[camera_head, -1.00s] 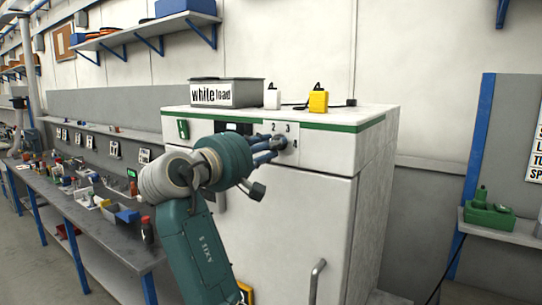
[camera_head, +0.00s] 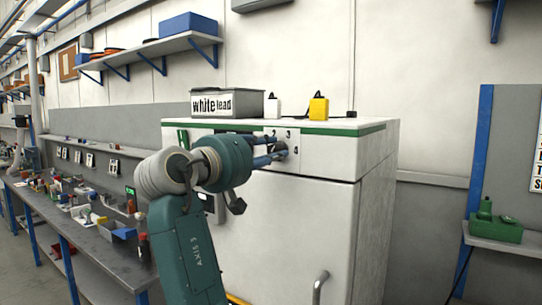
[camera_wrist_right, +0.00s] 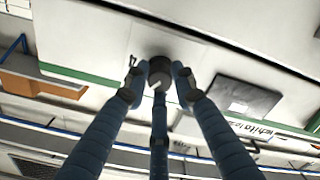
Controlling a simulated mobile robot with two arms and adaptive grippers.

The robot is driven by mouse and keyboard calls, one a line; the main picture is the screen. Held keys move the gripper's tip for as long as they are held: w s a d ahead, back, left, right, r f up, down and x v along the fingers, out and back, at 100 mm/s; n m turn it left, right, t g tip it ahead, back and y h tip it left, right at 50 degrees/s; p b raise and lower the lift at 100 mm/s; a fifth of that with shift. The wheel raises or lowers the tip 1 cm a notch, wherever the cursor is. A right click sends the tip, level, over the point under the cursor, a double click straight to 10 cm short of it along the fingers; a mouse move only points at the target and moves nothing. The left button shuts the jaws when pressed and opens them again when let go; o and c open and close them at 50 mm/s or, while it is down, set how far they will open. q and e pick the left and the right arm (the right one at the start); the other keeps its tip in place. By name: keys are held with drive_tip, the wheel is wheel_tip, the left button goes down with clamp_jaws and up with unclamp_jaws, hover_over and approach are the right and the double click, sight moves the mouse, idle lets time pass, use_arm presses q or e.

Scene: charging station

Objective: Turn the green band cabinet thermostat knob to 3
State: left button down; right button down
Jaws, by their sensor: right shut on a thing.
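The white cabinet (camera_head: 345,160) has a green band (camera_head: 345,129) along its top edge. The fingers and arm hide part of the dial in the head view. My left gripper is not in view.
A cluttered workbench (camera_head: 95,235) runs along the left. A door handle (camera_head: 319,287) sticks out below.

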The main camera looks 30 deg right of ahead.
drive_tip(key=shift+a+r, duration=0.15)
drive_tip(key=shift+r, duration=0.2)
drive_tip(key=c, duration=1.6)
unclamp_jaws()
drive_tip(key=shift+o, duration=0.8)
drive_tip(key=shift+w+f, duration=0.15)
drive_tip(key=shift+w, duration=0.05)
drive_tip(key=v, duration=0.7)
drive_tip(key=shift+a, duration=0.25)
